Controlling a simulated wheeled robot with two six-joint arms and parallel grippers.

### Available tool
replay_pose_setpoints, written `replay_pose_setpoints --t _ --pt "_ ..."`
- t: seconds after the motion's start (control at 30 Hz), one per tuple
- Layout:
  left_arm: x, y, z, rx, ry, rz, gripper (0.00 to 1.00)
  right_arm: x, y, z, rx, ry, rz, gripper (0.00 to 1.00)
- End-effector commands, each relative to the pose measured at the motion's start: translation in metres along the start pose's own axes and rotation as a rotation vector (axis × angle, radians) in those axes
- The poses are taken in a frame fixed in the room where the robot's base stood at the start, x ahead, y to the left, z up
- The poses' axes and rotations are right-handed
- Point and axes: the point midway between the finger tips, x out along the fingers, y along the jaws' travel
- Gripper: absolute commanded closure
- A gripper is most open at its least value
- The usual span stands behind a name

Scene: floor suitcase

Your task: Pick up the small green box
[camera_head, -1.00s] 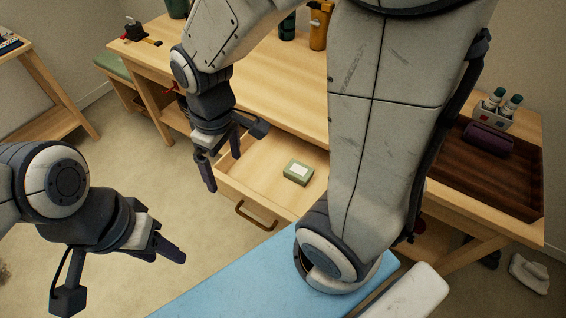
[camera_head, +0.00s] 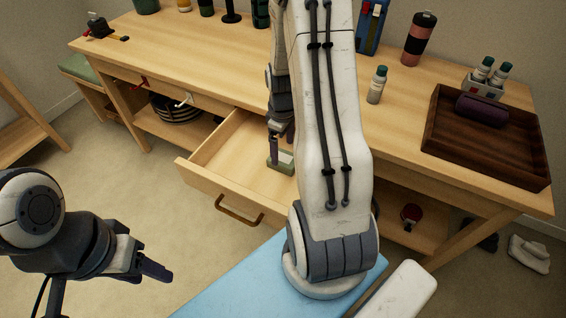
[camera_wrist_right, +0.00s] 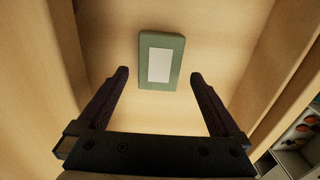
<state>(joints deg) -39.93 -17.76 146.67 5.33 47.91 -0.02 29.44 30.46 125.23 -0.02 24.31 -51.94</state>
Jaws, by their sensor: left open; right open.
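The small green box (camera_head: 285,166) with a pale label on top lies in the open drawer (camera_head: 228,186), partly hidden behind my right arm in the head view. In the right wrist view the green box (camera_wrist_right: 161,61) lies on the drawer floor, just beyond and between my right fingertips. My right gripper (camera_wrist_right: 160,76) is open and empty, pointing down over the box; in the head view the right gripper (camera_head: 279,148) is largely hidden by its arm. My left gripper (camera_head: 152,268) is open and empty at the lower left, over the floor, away from the drawer.
The drawer front with its handle (camera_head: 239,211) sticks out from the wooden workbench (camera_head: 180,60). Drawer walls rise on both sides of my right gripper. On the bench are a dark tray (camera_head: 440,150), a small white bottle (camera_head: 377,85) and a black-and-pink bottle (camera_head: 418,40).

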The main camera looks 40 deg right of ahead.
Motion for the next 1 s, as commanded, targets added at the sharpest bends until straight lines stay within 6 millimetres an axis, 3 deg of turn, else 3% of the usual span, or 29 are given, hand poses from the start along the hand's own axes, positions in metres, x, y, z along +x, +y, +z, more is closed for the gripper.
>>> replay_pose_setpoints --t 0.33,0.63,0.67,0.87,1.0 --pt "0.011 -0.001 0.001 0.0 0.0 0.0 0.5 0.047 0.0 0.003 0.0 -0.002 -0.003 0.0" --pt "0.011 -0.001 0.001 0.0 0.0 0.0 0.5 0.051 0.001 0.002 0.0 0.001 0.001 0.0" --pt "0.011 -0.001 0.001 0.0 0.0 0.0 0.5 0.051 0.001 0.002 0.0 0.001 0.001 0.08" --pt "0.011 -0.001 0.001 0.0 0.0 0.0 0.5 0.051 0.001 0.002 0.0 0.0 0.0 0.84" --pt "0.011 -0.001 0.001 0.0 0.0 0.0 0.5 0.051 0.001 0.002 0.001 0.001 0.001 0.84"
